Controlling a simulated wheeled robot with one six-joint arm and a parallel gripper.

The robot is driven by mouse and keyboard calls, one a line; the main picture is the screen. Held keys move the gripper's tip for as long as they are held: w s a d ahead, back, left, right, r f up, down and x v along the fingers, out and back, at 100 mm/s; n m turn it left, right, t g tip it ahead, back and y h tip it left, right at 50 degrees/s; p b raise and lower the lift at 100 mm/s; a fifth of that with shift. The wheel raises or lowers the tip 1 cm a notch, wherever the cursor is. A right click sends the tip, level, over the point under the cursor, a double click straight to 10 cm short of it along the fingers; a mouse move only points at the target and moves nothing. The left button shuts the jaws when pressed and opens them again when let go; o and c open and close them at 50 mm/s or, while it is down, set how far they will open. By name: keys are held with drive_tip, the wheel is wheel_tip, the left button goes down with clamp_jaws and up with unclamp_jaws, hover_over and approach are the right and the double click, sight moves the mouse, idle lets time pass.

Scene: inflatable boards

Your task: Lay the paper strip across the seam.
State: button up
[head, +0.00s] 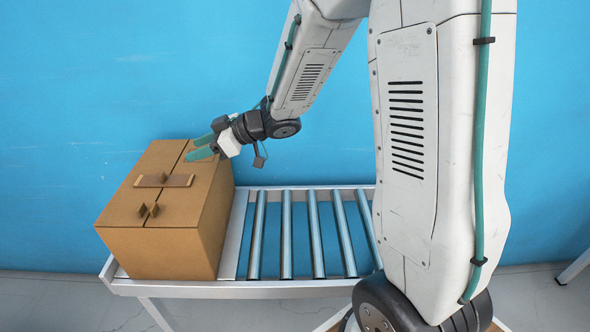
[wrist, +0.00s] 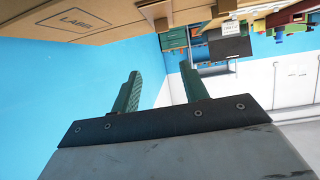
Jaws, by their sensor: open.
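A closed cardboard box (head: 210,222) stands on the left end of a roller conveyor. Its seam (head: 176,159) runs front to back along the top.
The conveyor rollers (head: 316,235) to the right are empty. A blue wall (head: 90,85) rises close behind the box. Shelving with a dark cabinet (wrist: 230,46) shows far off.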

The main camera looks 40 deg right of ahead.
drive_tip(key=d+r+m+t+h, duration=0.4)
drive_tip(key=d+r+h, duration=0.3)
drive_tip(key=d+h, duration=0.15)
drive_tip(key=s+d+r+m+g+h, duration=0.2)
drive_tip(key=s+d+m+h, duration=0.2)
drive_tip(key=s+d, duration=0.35)
drive_tip(key=s+a+m+g+y, duration=0.1)
drive_tip(key=s+a+g, duration=0.2)
drive_tip(key=s, duration=1)
drive_tip(key=s+a+f+m+g, duration=0.1)
drive_tip(key=s+g, duration=0.4)
drive_tip(key=s, duration=0.8)
drive_tip(key=shift+a+f+m+g+y, duration=0.15)
drive_tip(key=shift+a+m+g+y, duration=0.3)
drive_tip(key=shift+a, duration=0.6)
